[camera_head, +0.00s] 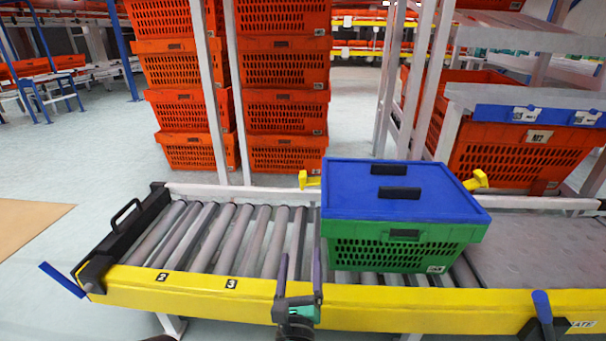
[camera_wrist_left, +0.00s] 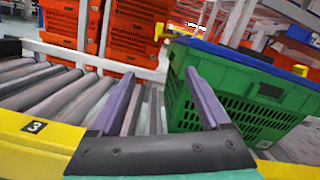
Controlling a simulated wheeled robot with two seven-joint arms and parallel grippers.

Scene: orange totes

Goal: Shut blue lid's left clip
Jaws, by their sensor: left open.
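A green crate (camera_head: 400,250) with a blue lid (camera_head: 400,190) sits on the roller conveyor. The lid's left clip (camera_head: 309,180) is yellow and sticks out from the lid's left edge. It also shows at the top of the left wrist view (camera_wrist_left: 182,29). The yellow right clip (camera_head: 476,181) sticks out on the right. My left gripper (camera_head: 300,257) is open and empty, its purple fingers upright over the conveyor's front rail. It is to the left of the crate and nearer than the left clip. In the left wrist view the crate stands just beyond the right finger. My right gripper is not seen.
The conveyor's yellow front rail (camera_head: 195,288) runs between my gripper's base and the rollers. The rollers (camera_head: 235,235) left of the crate are bare. A black end frame (camera_head: 125,230) closes the left end. Stacked orange totes (camera_head: 283,110) stand behind, with metal posts.

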